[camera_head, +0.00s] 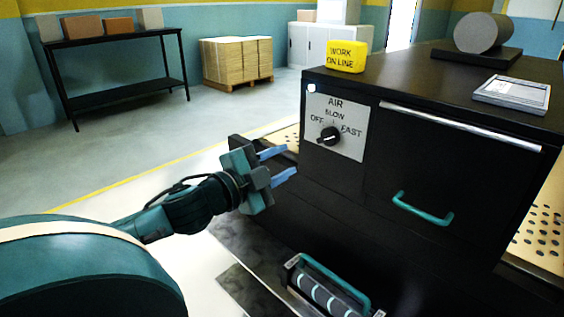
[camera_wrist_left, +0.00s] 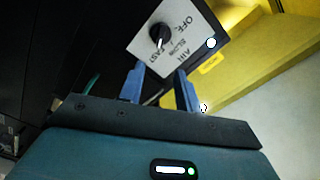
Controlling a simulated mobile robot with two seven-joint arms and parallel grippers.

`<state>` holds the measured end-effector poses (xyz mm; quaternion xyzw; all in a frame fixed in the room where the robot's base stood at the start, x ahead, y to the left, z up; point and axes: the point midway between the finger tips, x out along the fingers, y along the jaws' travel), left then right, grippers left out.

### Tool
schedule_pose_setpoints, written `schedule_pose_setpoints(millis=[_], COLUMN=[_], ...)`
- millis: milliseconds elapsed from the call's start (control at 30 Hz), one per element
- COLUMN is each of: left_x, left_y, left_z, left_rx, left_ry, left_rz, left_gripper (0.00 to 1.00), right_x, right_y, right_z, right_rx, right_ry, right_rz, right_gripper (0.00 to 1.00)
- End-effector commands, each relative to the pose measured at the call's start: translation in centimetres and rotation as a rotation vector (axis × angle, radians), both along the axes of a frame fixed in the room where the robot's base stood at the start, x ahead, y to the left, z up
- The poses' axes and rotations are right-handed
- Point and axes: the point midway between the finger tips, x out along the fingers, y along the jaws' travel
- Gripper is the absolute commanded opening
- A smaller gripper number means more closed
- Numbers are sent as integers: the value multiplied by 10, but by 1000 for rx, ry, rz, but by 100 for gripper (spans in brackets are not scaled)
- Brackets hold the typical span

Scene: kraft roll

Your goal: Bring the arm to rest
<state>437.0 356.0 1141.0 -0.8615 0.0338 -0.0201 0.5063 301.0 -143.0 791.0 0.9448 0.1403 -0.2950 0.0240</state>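My left gripper (camera_head: 280,166) reaches in from the left in the head view, in front of the black cabinet (camera_head: 345,188). Its two blue fingers are apart with nothing between them. In the left wrist view the fingers (camera_wrist_left: 160,88) also stand apart, pointing toward the white AIR panel (camera_wrist_left: 195,30). The black knob (camera_head: 330,136) on the panel (camera_head: 350,113) is to the right of and above the fingertips in the head view, and apart from them. The knob also shows in the left wrist view (camera_wrist_left: 158,37). My right gripper is in neither view.
A teal drawer handle (camera_head: 422,209) juts from the cabinet front. A yellow WORK ON LINE block (camera_head: 345,57), a grey roll (camera_head: 481,33) and a framed pad (camera_head: 512,93) sit on top. A teal-handled unit (camera_head: 328,287) is low in front. Open floor (camera_head: 130,120) lies left.

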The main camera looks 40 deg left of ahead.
Motion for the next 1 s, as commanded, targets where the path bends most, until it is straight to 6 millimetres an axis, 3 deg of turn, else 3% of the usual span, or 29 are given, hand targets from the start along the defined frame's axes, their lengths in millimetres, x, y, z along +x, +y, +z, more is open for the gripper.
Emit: schedule_pose_setpoints(millis=[267,367,467,567,667,800,900,1000], left_x=[0,-1,-5,-18,-40,-75,-99,-117], left_y=[0,3,8,5,-16,-72,-121,-165], left_z=[0,-13,-52,-116,-188,-271,-311,-333], left_rx=[-1,-25,-105,-239,-396,-610,-745,-848], left_ry=[1,23,93,206,336,499,596,664], left_rz=[1,11,42,85,122,148,149,143], left_gripper=[34,34,34,34,34,34,34,34], right_x=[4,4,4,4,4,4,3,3], right_y=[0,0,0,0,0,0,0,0], right_z=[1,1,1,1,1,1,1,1], right_rx=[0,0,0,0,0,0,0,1], right_ry=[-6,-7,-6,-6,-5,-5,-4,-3], right_rz=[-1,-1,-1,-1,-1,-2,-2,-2], right_gripper=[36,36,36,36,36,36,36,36])
